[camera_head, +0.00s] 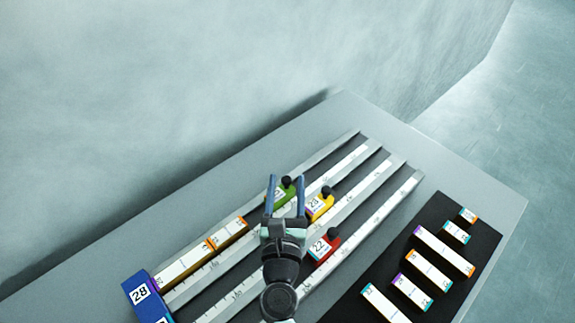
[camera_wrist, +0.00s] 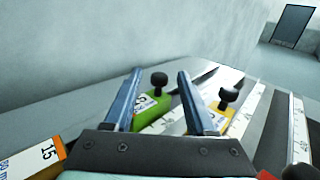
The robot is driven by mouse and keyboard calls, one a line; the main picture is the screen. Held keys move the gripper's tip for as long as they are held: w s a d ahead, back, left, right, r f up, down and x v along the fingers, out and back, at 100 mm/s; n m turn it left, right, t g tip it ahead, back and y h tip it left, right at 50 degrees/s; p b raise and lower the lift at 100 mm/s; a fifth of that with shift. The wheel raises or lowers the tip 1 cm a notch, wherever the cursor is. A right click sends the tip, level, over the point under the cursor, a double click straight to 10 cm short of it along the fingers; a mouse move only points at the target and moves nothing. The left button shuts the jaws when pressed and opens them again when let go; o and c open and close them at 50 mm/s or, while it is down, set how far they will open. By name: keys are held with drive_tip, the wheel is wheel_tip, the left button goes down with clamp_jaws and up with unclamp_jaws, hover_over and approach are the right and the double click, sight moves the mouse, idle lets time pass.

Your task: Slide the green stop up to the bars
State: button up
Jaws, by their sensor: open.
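The green stop (camera_head: 284,197) with a black knob sits in the far lane of the sloping rack, right of the bars. It also shows in the wrist view (camera_wrist: 150,108). The white-topped bars with orange ends (camera_head: 228,233) lie end to end in that lane, apart from the stop; an orange bar end (camera_wrist: 38,160) shows at the wrist view's lower left. My gripper (camera_head: 286,181) is open, its fingers appearing on either side of the green stop and its knob. Nothing is held. Whether the fingers touch the stop I cannot tell.
A yellow stop (camera_head: 319,205) and a red stop (camera_head: 324,246) sit in the nearer lanes, the yellow one close to my right finger. A blue block marked 28 (camera_head: 139,293) stands at the lanes' left end. Several loose bars lie on a black mat (camera_head: 424,213) at right.

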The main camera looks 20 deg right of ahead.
sight(287, 177)
drive_tip(key=shift+x, duration=2.5)
clamp_jaws()
